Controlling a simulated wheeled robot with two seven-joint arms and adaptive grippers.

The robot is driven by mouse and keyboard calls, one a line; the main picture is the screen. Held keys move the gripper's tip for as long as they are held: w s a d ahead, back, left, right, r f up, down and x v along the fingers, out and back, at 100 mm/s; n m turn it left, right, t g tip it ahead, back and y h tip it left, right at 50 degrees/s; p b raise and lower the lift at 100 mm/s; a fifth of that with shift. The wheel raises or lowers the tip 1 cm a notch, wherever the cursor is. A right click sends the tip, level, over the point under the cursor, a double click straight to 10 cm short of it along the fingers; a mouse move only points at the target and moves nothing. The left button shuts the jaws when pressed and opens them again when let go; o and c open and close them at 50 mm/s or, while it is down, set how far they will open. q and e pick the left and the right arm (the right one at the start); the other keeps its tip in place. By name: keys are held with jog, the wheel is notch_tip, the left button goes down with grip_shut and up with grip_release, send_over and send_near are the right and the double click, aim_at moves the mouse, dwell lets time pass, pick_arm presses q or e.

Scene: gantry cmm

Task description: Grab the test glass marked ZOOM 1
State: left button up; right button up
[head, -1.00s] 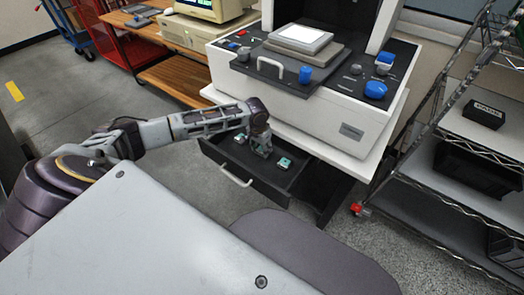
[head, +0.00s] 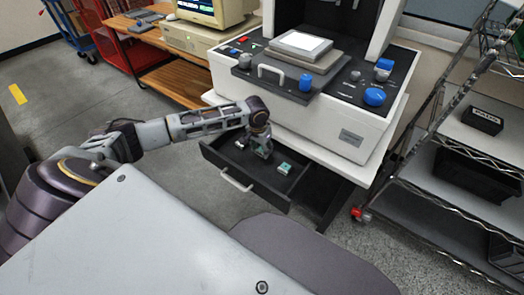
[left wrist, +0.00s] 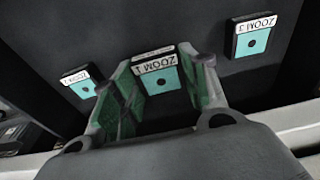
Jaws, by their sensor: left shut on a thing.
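The test glass marked ZOOM 1 (left wrist: 158,77), a teal square with a dark dot and a white label, sits between the green-padded fingers of my left gripper (left wrist: 165,65) in the left wrist view. The fingers are shut on its two sides. In the head view the left gripper (head: 263,151) is over the open drawer (head: 262,188) and hides this glass. How far the glass is above the drawer floor is hard to tell. My right gripper is not in view.
Two similar glasses lie in the drawer: ZOOM 3 (left wrist: 252,42) to the right and another, apparently ZOOM 2 (left wrist: 81,83), to the left. The white machine (head: 300,105) stands above the drawer. A wire shelf rack (head: 450,190) is at the right.

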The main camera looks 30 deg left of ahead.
aim_at(259, 152)
pick_arm(q)
notch_tip(259, 152, up, 8)
jog(key=shift+f+p, duration=0.1)
jog(key=shift+p, duration=0.8)
jog(key=shift+s+r, duration=0.15)
jog(key=shift+r, duration=0.1)
jog(key=shift+s+a, duration=0.15)
jog(key=shift+s, duration=0.6)
jog(key=s, duration=0.3)
jog(key=s+p, duration=0.1)
jog(key=s, duration=0.3)
jog(key=s+p, duration=0.1)
jog(key=s, duration=0.3)
jog(key=shift+a, duration=0.4)
jog(key=s+p, duration=0.1)
jog(key=s, duration=0.5)
jog(key=shift+s+a, duration=0.25)
jog(key=shift+s, duration=0.15)
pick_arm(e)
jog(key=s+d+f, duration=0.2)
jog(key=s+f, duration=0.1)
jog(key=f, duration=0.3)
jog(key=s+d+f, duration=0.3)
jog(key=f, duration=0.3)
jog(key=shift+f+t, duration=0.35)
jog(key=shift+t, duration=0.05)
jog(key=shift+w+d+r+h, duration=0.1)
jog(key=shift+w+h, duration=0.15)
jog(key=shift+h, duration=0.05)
